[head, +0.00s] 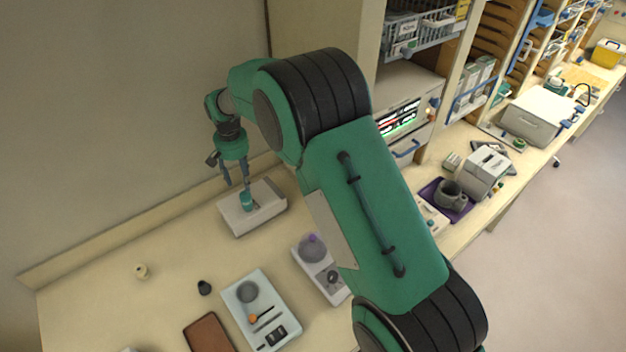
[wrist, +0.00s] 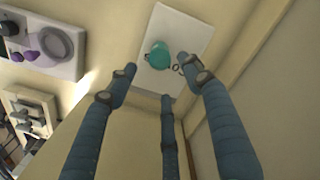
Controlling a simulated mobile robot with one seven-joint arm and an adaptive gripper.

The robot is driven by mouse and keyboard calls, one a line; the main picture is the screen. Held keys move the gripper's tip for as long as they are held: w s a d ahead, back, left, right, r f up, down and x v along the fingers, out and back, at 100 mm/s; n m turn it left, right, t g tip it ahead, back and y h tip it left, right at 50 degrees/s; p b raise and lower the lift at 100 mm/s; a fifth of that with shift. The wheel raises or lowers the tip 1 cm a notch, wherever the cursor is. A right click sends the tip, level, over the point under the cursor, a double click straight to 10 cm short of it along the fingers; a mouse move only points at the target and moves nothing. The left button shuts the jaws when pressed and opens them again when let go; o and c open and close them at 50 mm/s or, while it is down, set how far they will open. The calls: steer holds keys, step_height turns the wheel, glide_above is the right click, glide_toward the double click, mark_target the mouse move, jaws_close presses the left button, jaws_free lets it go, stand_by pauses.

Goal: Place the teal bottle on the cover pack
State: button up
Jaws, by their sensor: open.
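The teal bottle (head: 246,203) appears to stand on a pale, flat box-like pack (head: 262,218), which I take to be the cover pack, near the wall. In the wrist view the bottle (wrist: 158,55) is on the pale top of the pack (wrist: 190,32), with wall-side surface around it. My gripper (head: 237,184) is just above the bottle, fingers pointing down. In the wrist view my gripper's fingers (wrist: 158,72) are spread, with visible space between them and the bottle. Nothing is held. Whether any finger touches the bottle cannot be told.
A scale-like device (head: 280,322) and a second device (head: 321,268) are on the counter toward the front. A dark small cup (head: 204,288), a beige spool (head: 141,271) and a brown tray (head: 209,334) lie nearby. The wall runs close behind the pack.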

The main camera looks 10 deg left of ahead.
steer(key=s+d+r+m+t+y, duration=0.1)
steer(key=s+d+r, duration=0.3)
steer(key=d+r, duration=1.1)
steer(key=s+d+r+m+t, duration=0.1)
steer(key=s+d+r, duration=0.3)
steer(key=d+r, duration=1.1)
steer(key=s+d+r+t, duration=0.2)
steer(key=s+d+r, duration=0.1)
steer(key=s+d, duration=1.05)
steer(key=s+d+f+m+t+h, duration=0.1)
steer(key=s+d+f, duration=0.2)
steer(key=s+d, duration=0.8)
steer(key=s, duration=0.3)
steer(key=shift+s+d+m+t, duration=0.25)
steer(key=shift+s+m+t, duration=0.05)
steer(key=shift+s, duration=0.1)
steer(key=shift+f, duration=0.1)
